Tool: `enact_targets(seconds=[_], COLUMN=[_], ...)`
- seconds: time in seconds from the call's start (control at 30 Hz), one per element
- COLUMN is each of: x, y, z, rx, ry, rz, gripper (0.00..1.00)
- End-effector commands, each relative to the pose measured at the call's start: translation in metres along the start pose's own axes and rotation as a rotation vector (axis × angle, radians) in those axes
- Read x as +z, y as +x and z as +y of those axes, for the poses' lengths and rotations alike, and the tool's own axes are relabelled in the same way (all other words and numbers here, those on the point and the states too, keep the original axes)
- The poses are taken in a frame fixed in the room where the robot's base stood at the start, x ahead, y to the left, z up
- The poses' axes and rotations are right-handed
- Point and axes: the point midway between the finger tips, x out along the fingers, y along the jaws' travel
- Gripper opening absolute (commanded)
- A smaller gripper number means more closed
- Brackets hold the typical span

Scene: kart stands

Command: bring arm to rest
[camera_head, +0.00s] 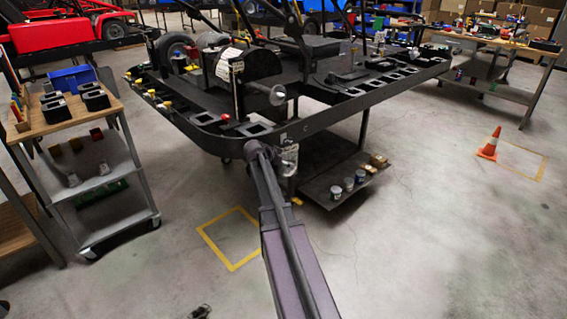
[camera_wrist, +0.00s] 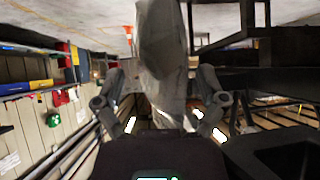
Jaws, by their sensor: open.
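My arm reaches forward from the bottom of the head view. Its end, with my gripper (camera_head: 288,160), is just in front of the near corner of the black kart frame (camera_head: 213,141) on its stand. It overlaps the frame's edge in the picture, and I cannot tell whether they touch. In the wrist view, the two fingers of my gripper (camera_wrist: 160,118) are spread apart. A blurred grey shape lies between them in the picture; I cannot tell what it is, and no held object is clear.
A wooden-topped cart (camera_head: 84,115) with black bins stands at left. A lower shelf (camera_head: 325,195) with several small cans is under the kart. A workbench (camera_head: 480,85) and an orange cone (camera_head: 490,143) are at right. The floor at right front is clear.

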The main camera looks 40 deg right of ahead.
Motion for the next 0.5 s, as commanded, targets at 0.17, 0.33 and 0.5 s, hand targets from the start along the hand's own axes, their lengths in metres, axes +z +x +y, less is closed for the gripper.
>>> enact_targets(seconds=[0.17,0.33,0.5], x=[0.0000,0.0000,0.0055], y=[0.0001,0.0001,-0.0043], z=[0.0001,0.0002,0.0010], rx=[0.000,0.000,-0.002], ry=[0.000,0.000,-0.014], rz=[0.000,0.000,-0.011], gripper=[0.91,0.91,0.91])
